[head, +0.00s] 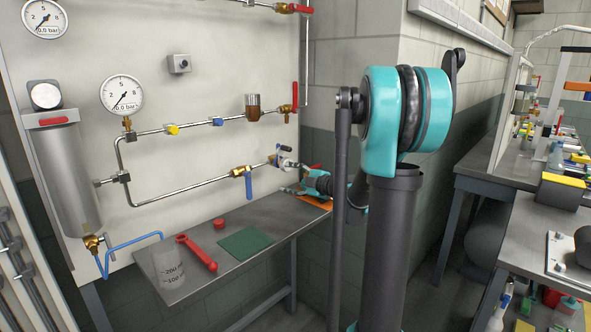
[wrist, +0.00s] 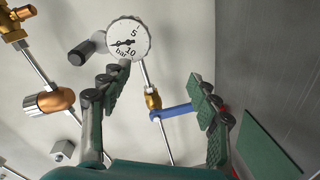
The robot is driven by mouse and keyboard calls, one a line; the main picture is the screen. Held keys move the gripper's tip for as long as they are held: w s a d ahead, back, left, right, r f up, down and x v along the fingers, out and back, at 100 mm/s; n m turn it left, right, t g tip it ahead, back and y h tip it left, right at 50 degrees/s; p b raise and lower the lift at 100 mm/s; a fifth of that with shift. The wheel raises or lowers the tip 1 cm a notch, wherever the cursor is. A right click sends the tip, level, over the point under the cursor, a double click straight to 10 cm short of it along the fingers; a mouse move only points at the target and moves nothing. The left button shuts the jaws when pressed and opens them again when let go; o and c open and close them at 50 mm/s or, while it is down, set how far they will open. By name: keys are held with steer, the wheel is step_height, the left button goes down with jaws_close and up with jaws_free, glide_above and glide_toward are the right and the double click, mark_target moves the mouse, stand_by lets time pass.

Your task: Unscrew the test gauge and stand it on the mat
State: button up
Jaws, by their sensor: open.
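The test gauge (wrist: 127,38) is a round white dial marked 5, 10 and bar, seen in the wrist view beyond my left fingertip, which comes close to its lower rim. In the head view it is a small pale shape at the right end of the lower pipe, hard to make out. My gripper (wrist: 164,82) is open, with nothing between its fingers; the head view shows it small at the pipe end (head: 291,165). The green mat (head: 245,243) lies flat and bare on the bench; it also shows in the wrist view (wrist: 270,150).
The grey bench (head: 262,212) holds a red wrench (head: 197,252), a small red cap (head: 219,223), a beaker (head: 168,268) and an orange flat piece (head: 318,203). A blue-handled valve (head: 247,183) sits on the lower pipe. Two panel gauges, including one (head: 121,94), hang left.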

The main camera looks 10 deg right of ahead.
steer(key=s+a+f+m+g+h, duration=0.4)
steer(key=s+f+m, duration=0.55)
steer(key=s, duration=0.65)
steer(key=s+d+f+m+g+h, duration=0.35)
steer(key=s+f+m, duration=0.75)
steer(key=m, duration=0.4)
steer(key=w+a+r+m+t+y, duration=0.1)
steer(key=w+r+m, duration=0.2)
steer(key=m, duration=0.3)
steer(key=w+a+r+m+t+y, duration=0.1)
steer(key=w+r+m+y, duration=0.1)
steer(key=w+r+m, duration=0.2)
steer(key=w+a+r+m+t+y, duration=0.1)
steer(key=w+a+r+m+y, duration=0.1)
steer(key=w+r+m, duration=0.2)
steer(key=shift+w+m, duration=0.8)
steer(key=shift+m, duration=0.4)
steer(key=shift+w+m, duration=0.75)
steer(key=shift+m, duration=0.4)
steer(key=w+d+r+m+t+y, duration=0.1)
steer(key=w+d+r+m+t, duration=0.2)
steer(key=w+r+m, duration=0.3)
steer(key=w+d+r+m+t+y, duration=0.1)
steer(key=w+d+r+m+t, duration=0.2)
steer(key=w+r+m, duration=0.3)
steer(key=w+d+m, duration=0.1)
steer(key=w+m, duration=0.3)
steer(key=m, duration=0.4)
steer(key=shift+d+y, duration=0.2)
steer(key=shift+y, duration=0.15)
